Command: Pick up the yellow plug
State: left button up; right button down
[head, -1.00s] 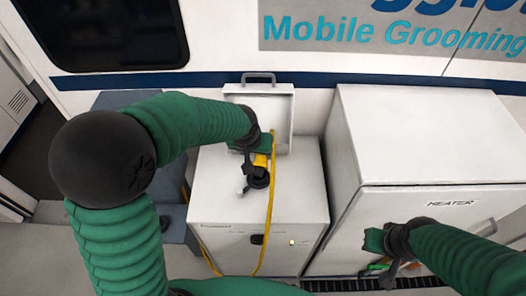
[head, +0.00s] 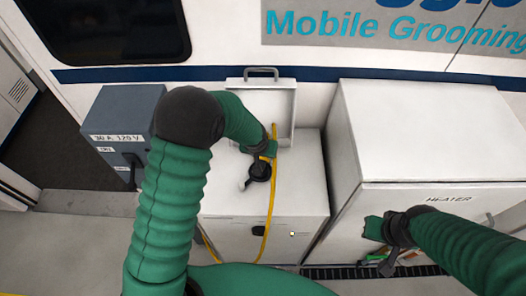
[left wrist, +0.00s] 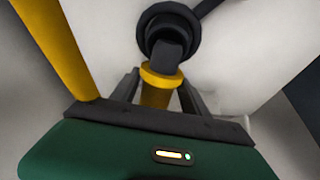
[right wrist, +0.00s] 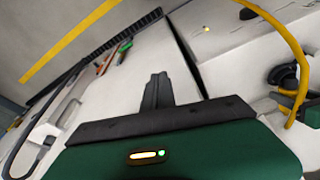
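The yellow plug (left wrist: 162,84) sits against the round black socket (left wrist: 168,32) on top of the white box. In the head view my left gripper (head: 265,150) is over it from behind and mostly hides it. In the left wrist view my left gripper (left wrist: 160,88) has its fingers apart, one on each side of the plug, with narrow gaps; firm contact does not show. My right gripper (head: 374,228) is shut and empty in front of the heater cabinet. It also shows in the right wrist view (right wrist: 157,88).
A yellow cable (head: 272,195) runs down the front of the white box (head: 300,195). Its lid (head: 286,106) stands open at the back. The heater cabinet (head: 430,135) is on the right, a grey electrical box (head: 118,115) on the left. Loose tools (head: 375,259) lie below the cabinet.

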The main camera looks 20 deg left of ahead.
pick_arm(q)
jog(key=c, duration=0.5)
jog(key=shift+s+d+r, duration=0.1)
jog(key=c, duration=0.4)
jog(key=shift+d, duration=0.1)
grip_shut()
